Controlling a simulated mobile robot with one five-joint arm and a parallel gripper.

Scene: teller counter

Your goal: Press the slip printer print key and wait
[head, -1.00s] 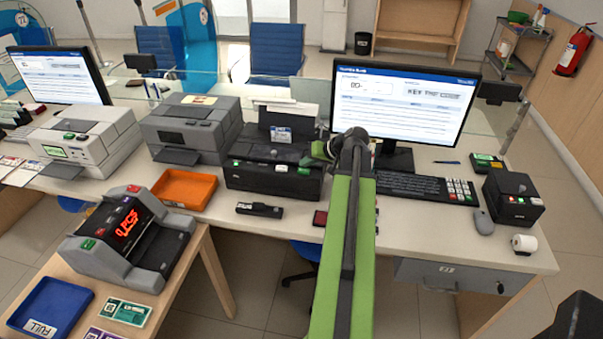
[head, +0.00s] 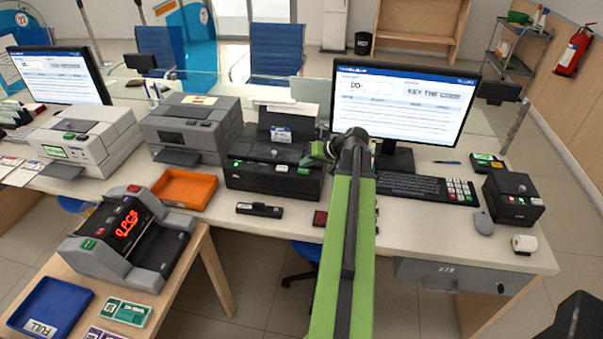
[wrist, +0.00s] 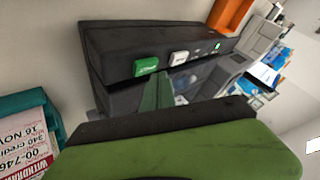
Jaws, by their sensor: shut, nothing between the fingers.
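The slip printer (head: 262,180) is a black box in the middle of the counter. Its front has a green key (head: 303,170) and a white key (head: 281,168). In the wrist view the printer (wrist: 110,45) shows the green key (wrist: 146,66), the white key (wrist: 179,57) and a small green light (wrist: 217,46). My gripper (head: 322,150) is by the printer's right end, mostly hidden by my arm in the head view.
A monitor (head: 405,105) and keyboard (head: 425,188) stand right of the printer. A grey printer (head: 190,125) and an orange tray (head: 183,188) are to its left. A printed slip on a teal holder (wrist: 30,120) lies at the wrist view's left. A black stapler-like item (head: 259,209) lies in front.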

